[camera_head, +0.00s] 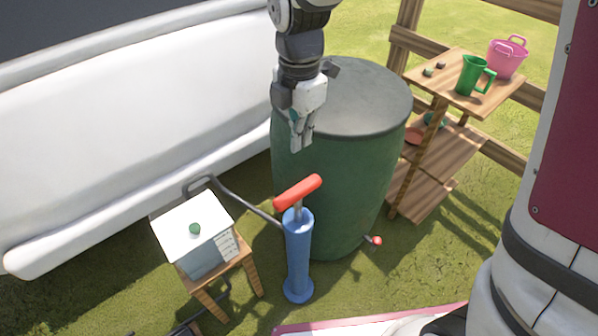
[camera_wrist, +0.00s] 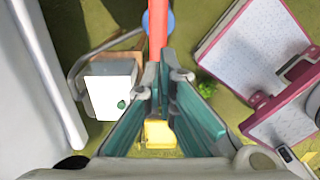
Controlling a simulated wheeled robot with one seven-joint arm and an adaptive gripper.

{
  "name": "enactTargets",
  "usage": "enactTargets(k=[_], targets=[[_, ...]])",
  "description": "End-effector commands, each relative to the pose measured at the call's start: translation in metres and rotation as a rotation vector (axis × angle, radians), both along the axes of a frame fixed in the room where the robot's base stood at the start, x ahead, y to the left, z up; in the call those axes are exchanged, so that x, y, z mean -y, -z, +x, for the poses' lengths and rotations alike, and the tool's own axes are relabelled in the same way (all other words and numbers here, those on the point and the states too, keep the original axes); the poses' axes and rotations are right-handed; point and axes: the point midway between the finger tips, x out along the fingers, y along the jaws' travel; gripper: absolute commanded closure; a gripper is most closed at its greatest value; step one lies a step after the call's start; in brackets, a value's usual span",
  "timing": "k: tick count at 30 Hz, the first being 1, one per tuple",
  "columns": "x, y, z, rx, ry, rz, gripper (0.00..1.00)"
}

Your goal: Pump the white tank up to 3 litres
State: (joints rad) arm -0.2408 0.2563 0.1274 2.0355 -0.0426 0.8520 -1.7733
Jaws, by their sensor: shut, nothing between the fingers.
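The white tank (camera_head: 190,225) sits on a small wooden stool, with a green knob on its top. Its right side carries scale marks, too small to read; its front looks bluish-grey lower down. The blue pump (camera_head: 298,260) stands upright on the grass to its right, and a grey hose runs between them. The pump's red handle (camera_head: 298,192) is a little above the barrel. My gripper (camera_head: 300,147) is shut and empty, above the handle and apart from it. In the wrist view the handle (camera_wrist: 158,25) shows beyond my fingertips (camera_wrist: 163,68), and the tank (camera_wrist: 110,88) lies left.
A large green barrel (camera_head: 330,190) with a grey lid and a red-handled tap stands right behind the pump. A wooden shelf (camera_head: 455,70) with a green jug (camera_head: 474,75) and pink bucket (camera_head: 507,59) stands at right. A long white body (camera_head: 100,120) fills the left.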

Motion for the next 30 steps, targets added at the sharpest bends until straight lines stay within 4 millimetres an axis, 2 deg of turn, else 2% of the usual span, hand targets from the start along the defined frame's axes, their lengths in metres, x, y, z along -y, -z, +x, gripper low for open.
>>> enactTargets(k=[5, 21, 25, 30], targets=[[0.000, 0.014, 0.000, -0.003, 0.001, -0.001, 1.00], [0.000, 0.113, 0.000, -0.003, 0.001, -0.002, 1.00], [0.000, 0.129, -0.001, -0.003, 0.002, -0.001, 1.00], [0.000, 0.139, 0.000, 0.000, 0.001, 0.000, 1.00]])
